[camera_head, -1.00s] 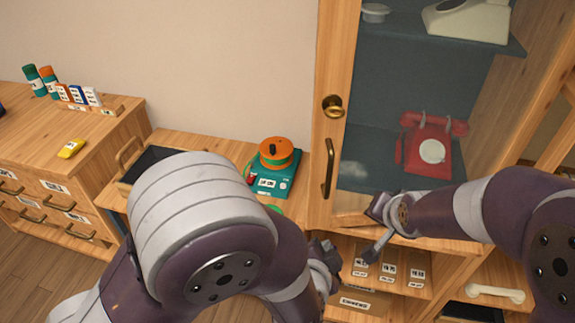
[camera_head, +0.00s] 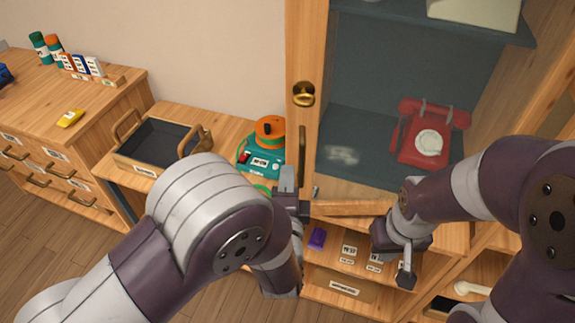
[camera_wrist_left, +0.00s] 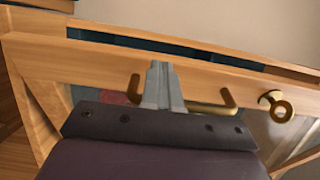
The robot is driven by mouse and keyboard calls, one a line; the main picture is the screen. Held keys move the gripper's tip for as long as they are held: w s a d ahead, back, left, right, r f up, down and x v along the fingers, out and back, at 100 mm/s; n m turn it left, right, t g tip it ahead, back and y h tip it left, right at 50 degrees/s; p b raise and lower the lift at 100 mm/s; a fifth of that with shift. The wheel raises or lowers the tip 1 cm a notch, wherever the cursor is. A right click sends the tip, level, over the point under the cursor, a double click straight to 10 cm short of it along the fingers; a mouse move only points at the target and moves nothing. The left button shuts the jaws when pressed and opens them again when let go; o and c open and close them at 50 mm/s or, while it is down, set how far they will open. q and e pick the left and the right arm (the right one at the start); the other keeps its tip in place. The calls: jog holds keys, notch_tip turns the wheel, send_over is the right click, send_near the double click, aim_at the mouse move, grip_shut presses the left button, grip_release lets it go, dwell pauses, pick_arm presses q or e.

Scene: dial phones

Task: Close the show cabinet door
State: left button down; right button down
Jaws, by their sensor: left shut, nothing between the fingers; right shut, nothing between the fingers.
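The show cabinet door has a wooden frame (camera_head: 306,50) and a clear pane, with a brass knob (camera_head: 303,94) and a bar handle (camera_head: 302,152). In the left wrist view, the door frame (camera_wrist_left: 60,58) stands apart from the cabinet edge, with a dark teal gap (camera_wrist_left: 140,43) between them. My left gripper (camera_head: 287,180) is shut and empty, at the lower end of the handle. In the left wrist view its fingertips (camera_wrist_left: 159,70) overlap the frame beside the handle (camera_wrist_left: 222,107); contact is unclear. My right gripper (camera_head: 405,272) is shut and empty, below the door's bottom rail.
A red dial phone (camera_head: 430,133) stands inside the cabinet. A teal device with an orange top (camera_head: 270,130) sits on the counter left of the door. A black-lined tray (camera_head: 155,140) stands further left. Labelled drawers and a purple item (camera_head: 317,238) are below the cabinet.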

pick_arm(q)
jog(key=shift+w, duration=1.45)
pick_arm(e)
jog(key=shift+r, duration=0.15)
jog(key=shift+a, duration=0.1)
